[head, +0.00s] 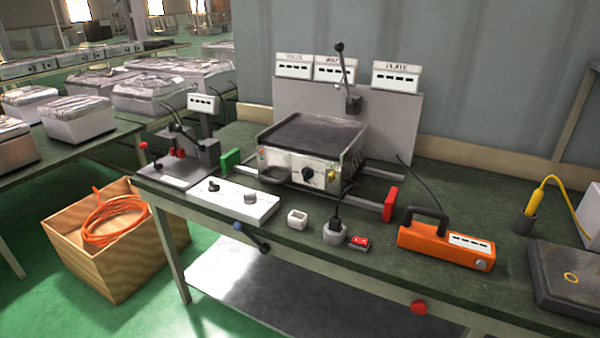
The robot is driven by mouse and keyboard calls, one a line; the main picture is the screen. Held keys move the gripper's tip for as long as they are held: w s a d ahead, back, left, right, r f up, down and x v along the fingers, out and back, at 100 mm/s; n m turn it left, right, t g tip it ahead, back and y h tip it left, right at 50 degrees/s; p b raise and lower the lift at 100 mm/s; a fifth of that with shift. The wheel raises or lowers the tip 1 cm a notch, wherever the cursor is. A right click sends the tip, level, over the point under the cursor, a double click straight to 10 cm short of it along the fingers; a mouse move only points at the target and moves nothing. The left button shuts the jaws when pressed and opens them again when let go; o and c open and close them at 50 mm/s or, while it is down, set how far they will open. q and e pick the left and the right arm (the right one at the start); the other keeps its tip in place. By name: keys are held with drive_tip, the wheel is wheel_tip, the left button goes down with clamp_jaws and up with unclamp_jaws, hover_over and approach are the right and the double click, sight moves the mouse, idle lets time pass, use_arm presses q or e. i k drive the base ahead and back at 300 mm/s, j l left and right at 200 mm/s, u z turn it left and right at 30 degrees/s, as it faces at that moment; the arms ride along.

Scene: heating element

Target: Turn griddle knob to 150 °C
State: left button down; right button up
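The griddle (314,138) stands on the green workbench. It is a metal box with a dark flat cooking plate on top and raised side rims. Its black round knob (308,175) sits in the middle of the front panel (290,166). A yellowish part (331,175) is to the right of the knob and small coloured lights are at the panel's left end. The knob's pointer and scale marks are too small to read. Neither of my grippers is in view, and nothing is touching the knob.
In front of the griddle are a white panel with knobs (265,211), a small white box (297,219), a plug in a grey socket (335,232) and a red switch (360,243). An orange handled meter (445,243) stands right. A lever (346,80) rises behind the griddle.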

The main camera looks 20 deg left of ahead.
sight(308, 172)
drive_tip(key=i+j, duration=0.1)
drive_tip(key=j, duration=0.7)
drive_tip(key=i+j+z, duration=0.1)
drive_tip(key=j, duration=0.35)
